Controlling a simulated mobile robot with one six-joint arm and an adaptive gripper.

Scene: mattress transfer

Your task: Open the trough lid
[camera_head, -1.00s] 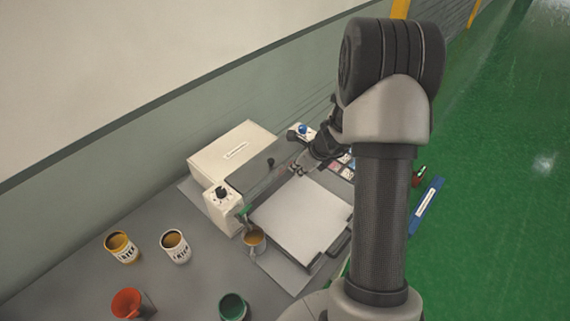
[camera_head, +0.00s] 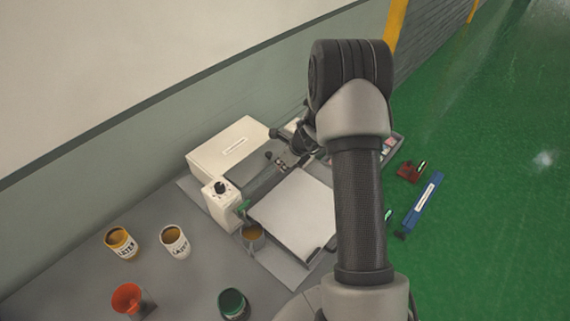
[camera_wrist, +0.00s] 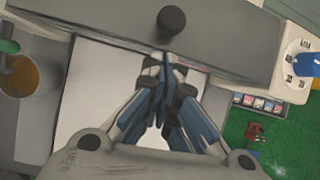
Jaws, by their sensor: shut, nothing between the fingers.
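The trough lid (camera_wrist: 110,40) is a flat grey panel with a short black knob (camera_wrist: 171,20); it spans the upper part of the wrist view. In the head view the lid (camera_head: 258,168) lies beside the cream machine housing (camera_head: 232,150), and its small dark knob (camera_head: 268,155) shows. My gripper (camera_wrist: 166,66) is shut and empty, its blue-grey fingertips close below the knob in the wrist view. In the head view my gripper (camera_head: 281,162) is just right of the knob. I cannot tell whether the fingertips touch the lid. The trough's inside is hidden.
A white plate (camera_head: 295,212) lies in front of the lid. A cup of orange-brown liquid (camera_head: 252,237) stands at its left. Green floor is at right.

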